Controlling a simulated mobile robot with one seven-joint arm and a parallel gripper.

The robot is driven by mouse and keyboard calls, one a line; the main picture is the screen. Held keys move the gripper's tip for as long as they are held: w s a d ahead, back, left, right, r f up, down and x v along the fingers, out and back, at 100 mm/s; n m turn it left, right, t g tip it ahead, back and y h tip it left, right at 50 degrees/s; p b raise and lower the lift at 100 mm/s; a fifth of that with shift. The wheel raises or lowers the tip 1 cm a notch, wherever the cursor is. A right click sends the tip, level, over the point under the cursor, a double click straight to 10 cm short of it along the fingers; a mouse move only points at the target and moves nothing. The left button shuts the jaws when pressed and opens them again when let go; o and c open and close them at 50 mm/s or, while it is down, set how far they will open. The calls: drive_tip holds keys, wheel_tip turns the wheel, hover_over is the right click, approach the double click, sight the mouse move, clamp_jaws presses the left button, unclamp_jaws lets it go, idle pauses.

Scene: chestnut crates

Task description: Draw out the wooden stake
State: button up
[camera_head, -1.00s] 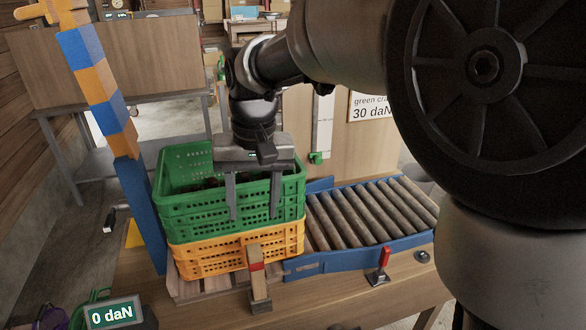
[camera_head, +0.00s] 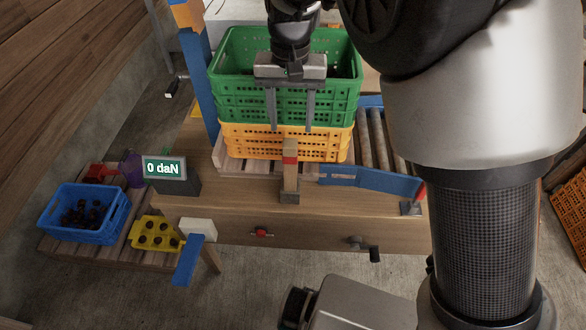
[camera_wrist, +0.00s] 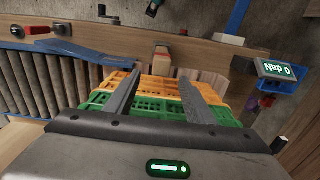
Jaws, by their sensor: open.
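The wooden stake (camera_head: 290,176) is a short, upright light-wood post with a red band near its top. It stands on the bench directly in front of the stacked crates. In the wrist view the stake (camera_wrist: 162,60) shows end-on, just beyond and between the fingertips. My gripper (camera_head: 291,126) points down with two parallel grey fingers spread apart and nothing between them. Its tips look slightly above the stake's top, in front of the green crate (camera_head: 240,106). In the wrist view my gripper (camera_wrist: 160,76) frames the crates' front edges. The stake's lower end is hidden in its wooden foot.
A yellow crate (camera_head: 265,144) lies under the green ones. A blue-framed roller conveyor (camera_head: 370,180) adjoins at right. A blue post (camera_head: 200,85) stands at left. A display (camera_head: 164,168) reads 0 daN. A blue crate (camera_head: 62,228) sits on a low pallet at left.

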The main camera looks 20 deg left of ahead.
sight(291, 141)
wheel_tip(291, 141, down, 7)
drive_tip(key=shift+r+b, duration=0.1)
drive_tip(key=shift+b, duration=0.35)
drive_tip(key=shift+s+f+b, duration=0.15)
drive_tip(key=shift+f+b, duration=0.15)
drive_tip(key=shift+f, duration=1.05)
drive_tip(key=shift+s+f+b, duration=0.15)
drive_tip(key=shift+f+b, duration=0.1)
drive_tip(key=shift+f, duration=1.1)
drive_tip(key=shift+c, duration=0.4)
clamp_jaws()
